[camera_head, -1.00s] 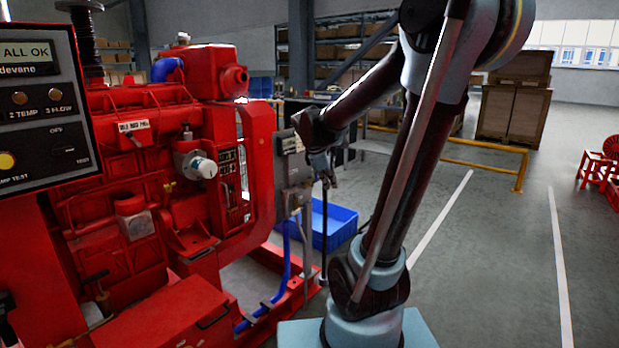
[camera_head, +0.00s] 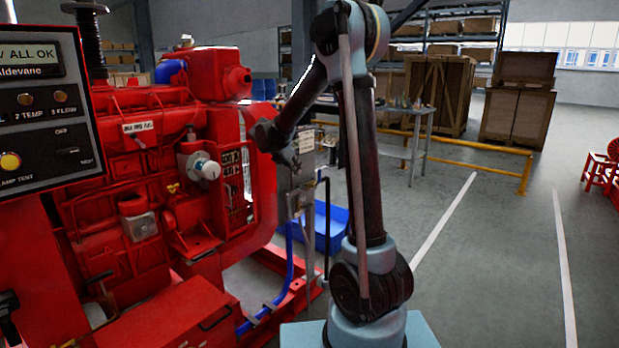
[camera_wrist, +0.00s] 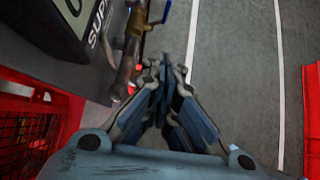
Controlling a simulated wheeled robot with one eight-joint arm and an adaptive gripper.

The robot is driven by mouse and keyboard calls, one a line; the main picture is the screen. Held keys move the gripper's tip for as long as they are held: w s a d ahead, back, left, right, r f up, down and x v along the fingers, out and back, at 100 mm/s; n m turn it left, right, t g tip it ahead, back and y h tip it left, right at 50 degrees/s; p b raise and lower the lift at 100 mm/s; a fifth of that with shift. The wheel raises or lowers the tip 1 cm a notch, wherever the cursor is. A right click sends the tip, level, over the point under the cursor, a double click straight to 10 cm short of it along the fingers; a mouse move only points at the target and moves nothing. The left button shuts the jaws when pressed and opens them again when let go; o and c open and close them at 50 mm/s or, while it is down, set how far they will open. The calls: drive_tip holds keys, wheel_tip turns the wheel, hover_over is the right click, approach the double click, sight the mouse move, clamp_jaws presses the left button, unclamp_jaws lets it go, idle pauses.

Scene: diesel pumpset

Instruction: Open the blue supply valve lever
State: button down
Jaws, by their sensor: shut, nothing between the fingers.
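In the wrist view, a brass-coloured valve body (camera_wrist: 134,32) sits at the top, left of centre, on a pipe. A small blue lever (camera_wrist: 164,13) shows beside it, close to the top edge. A dark panel with white lettering starting "SUP" (camera_wrist: 100,24) is to its left. My gripper (camera_wrist: 166,68) is shut and empty. Its fingertips appear just below the lever in the picture, and I see no clear contact. In the head view, my gripper (camera_head: 291,158) is small and dark beside the grey box at the engine's right end. The lever cannot be made out there.
The red engine (camera_head: 150,190) fills the left of the head view, with a control panel (camera_head: 45,120) in front. A blue bin (camera_head: 335,222) lies on the floor behind my arm. A yellow rail (camera_head: 470,152) and crates stand behind.

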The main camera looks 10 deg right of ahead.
drive_tip(key=w+d+r+x, duration=0.1)
drive_tip(key=r+x, duration=0.1)
drive_tip(key=x, duration=1)
drive_tip(key=shift+w+d+f, duration=0.3)
drive_tip(key=shift+w+d, duration=0.05)
drive_tip(key=shift+d, duration=0.05)
drive_tip(key=shift+a+r, duration=0.1)
drive_tip(key=shift+a, duration=0.05)
